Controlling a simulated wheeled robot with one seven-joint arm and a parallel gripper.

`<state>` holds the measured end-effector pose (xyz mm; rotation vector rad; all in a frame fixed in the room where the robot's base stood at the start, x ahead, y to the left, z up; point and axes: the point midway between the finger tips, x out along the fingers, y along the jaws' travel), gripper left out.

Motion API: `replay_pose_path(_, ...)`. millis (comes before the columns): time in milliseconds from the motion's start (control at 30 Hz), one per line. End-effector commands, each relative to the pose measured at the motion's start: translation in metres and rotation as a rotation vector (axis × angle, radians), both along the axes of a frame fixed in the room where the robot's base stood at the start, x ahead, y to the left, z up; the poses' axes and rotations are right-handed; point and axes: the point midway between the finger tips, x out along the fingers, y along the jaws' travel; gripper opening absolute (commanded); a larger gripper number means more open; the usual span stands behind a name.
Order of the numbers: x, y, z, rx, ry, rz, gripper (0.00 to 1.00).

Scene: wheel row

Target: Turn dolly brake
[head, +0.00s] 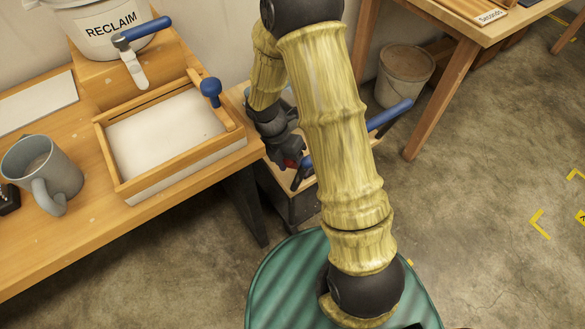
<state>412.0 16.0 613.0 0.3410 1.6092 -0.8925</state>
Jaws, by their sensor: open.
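The dolly (289,206) is a low wooden-topped cart on the floor, beside the bench and largely behind my arm. A blue bar (392,114) shows to the right of my arm, and a shorter blue piece (306,166) shows just left of it. I cannot tell which part is the brake. My gripper (297,178) is dark and points down over the dolly, close to the shorter blue piece and a small red part (290,163). It is open. I cannot tell whether it touches anything. My arm hides much of the dolly.
The wooden bench (60,240) at left holds a sand-filled tray (165,135) with a blue knob, a grey mug (45,170) and a RECLAIM tub (110,25) with a blue-handled tap. A bucket (404,75) stands by another table (490,40).

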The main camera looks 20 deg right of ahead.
Motion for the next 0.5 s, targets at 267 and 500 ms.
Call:
replay_pose_path(267,-0.0017,-0.0020,-0.0060,-0.001,-0.001,0.000,0.57)
replay_pose_path(500,-0.0017,-0.0019,-0.0058,-0.001,-0.001,0.000,0.28)
